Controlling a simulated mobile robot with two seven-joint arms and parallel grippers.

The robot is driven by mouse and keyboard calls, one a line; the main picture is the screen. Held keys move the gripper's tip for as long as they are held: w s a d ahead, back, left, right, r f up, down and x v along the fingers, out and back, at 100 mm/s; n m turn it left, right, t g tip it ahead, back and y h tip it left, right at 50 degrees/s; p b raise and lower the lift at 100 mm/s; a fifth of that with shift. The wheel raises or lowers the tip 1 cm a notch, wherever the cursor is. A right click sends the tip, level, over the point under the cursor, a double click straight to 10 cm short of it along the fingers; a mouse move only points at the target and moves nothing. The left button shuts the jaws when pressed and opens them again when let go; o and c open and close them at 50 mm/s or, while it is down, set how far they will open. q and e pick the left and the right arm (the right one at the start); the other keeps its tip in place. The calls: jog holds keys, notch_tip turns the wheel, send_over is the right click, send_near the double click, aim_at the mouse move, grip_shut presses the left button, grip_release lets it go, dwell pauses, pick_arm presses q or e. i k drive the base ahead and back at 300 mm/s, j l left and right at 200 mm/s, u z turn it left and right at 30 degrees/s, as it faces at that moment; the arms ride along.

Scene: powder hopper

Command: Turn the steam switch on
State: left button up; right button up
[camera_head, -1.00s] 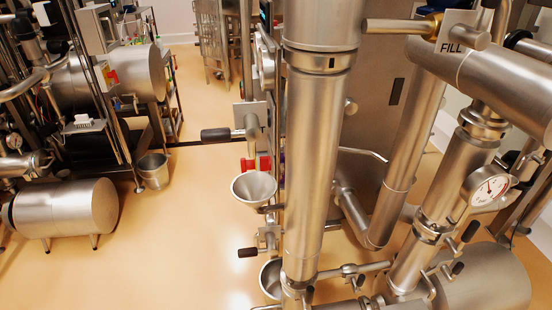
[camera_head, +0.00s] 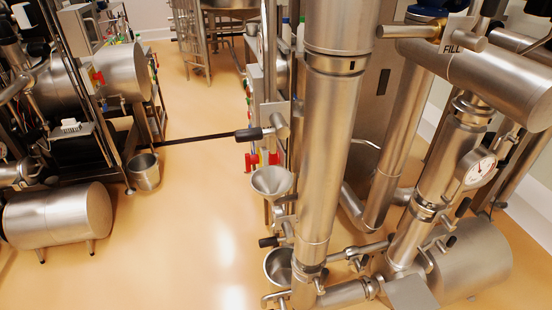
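I cannot make out a switch marked steam. A panel with small coloured buttons (camera_head: 248,88) stands in the centre behind the tall steel pipe (camera_head: 330,150), which partly hides it. Red valve handles (camera_head: 262,160) sit below it, above a steel funnel (camera_head: 272,180). Red and yellow parts (camera_head: 97,77) show on the machine at left. Neither of my grippers is in view.
Black-handled levers (camera_head: 249,134) stick out left of the pipe. A round gauge (camera_head: 478,168) is at right. A bucket (camera_head: 145,171) and a horizontal tank (camera_head: 58,214) stand at left. Open tan floor (camera_head: 190,220) lies between the left machine and the pipes.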

aim_at(274, 160)
jog(key=i+j+z, duration=0.1)
jog(key=j, duration=0.3)
jog(key=i+j+z, duration=0.15)
jog(key=j, duration=0.3)
jog(key=i+j+z, duration=0.1)
jog(key=i+j, duration=0.15)
jog(key=j, duration=0.2)
jog(key=i+j+z, duration=0.1)
jog(key=j, duration=0.35)
jog(key=i+j+z, duration=0.1)
jog(key=j, duration=0.35)
jog(key=i+j+z, duration=0.15)
jog(key=j, duration=0.35)
jog(key=k+l, duration=0.05)
